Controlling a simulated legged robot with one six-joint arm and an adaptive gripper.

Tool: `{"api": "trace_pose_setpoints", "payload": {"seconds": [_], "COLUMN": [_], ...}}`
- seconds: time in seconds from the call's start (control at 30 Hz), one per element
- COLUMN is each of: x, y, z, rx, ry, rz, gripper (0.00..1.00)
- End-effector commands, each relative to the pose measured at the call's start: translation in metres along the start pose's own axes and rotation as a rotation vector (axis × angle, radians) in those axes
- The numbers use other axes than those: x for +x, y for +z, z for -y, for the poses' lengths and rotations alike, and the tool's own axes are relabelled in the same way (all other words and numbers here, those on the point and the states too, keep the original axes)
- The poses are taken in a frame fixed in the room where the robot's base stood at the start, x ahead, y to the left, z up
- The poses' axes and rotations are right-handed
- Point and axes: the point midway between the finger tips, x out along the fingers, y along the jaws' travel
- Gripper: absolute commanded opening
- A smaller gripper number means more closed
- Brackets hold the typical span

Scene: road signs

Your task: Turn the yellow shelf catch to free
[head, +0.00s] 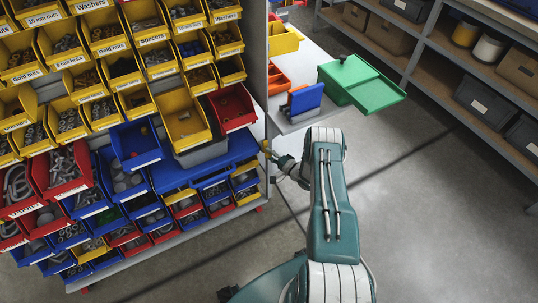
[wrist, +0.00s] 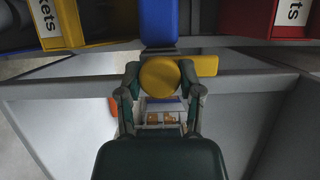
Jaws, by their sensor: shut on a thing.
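The yellow shelf catch shows in the wrist view as a round yellow knob (wrist: 160,78) with a short flat yellow bar (wrist: 208,66) reaching to the right, in front of a grey shelf edge. My gripper (wrist: 161,82) is shut on the round knob, one finger at its left and one at its right. In the head view my gripper (head: 274,157) is at the right edge of the bin rack, and a small bit of the yellow catch (head: 265,146) shows there. The fingers hide most of it in that view.
The bin rack (head: 259,80) with yellow, red and blue bins stands at the left. Shelving (head: 440,48) stands at the right. The floor (head: 450,220) at the lower right is clear.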

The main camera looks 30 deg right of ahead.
Motion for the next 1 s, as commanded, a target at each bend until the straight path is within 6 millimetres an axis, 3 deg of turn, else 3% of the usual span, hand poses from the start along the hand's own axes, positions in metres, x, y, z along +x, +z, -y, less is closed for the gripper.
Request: {"api": "trace_pose_setpoints", "payload": {"seconds": [0.47, 0.5, 0.57, 1.0], "x": [-0.0018, -0.0019, -0.0019, -0.0044], "y": [-0.0002, -0.0001, 0.0002, 0.0004], "z": [-0.0033, -0.0034, -0.0034, -0.0013], "rx": [0.017, 0.017, 0.017, 0.014], "ry": [0.003, 0.004, 0.003, -0.001], "rz": [-0.006, -0.006, -0.006, -0.002], "gripper": [0.0, 0.6, 0.82, 0.82]}}
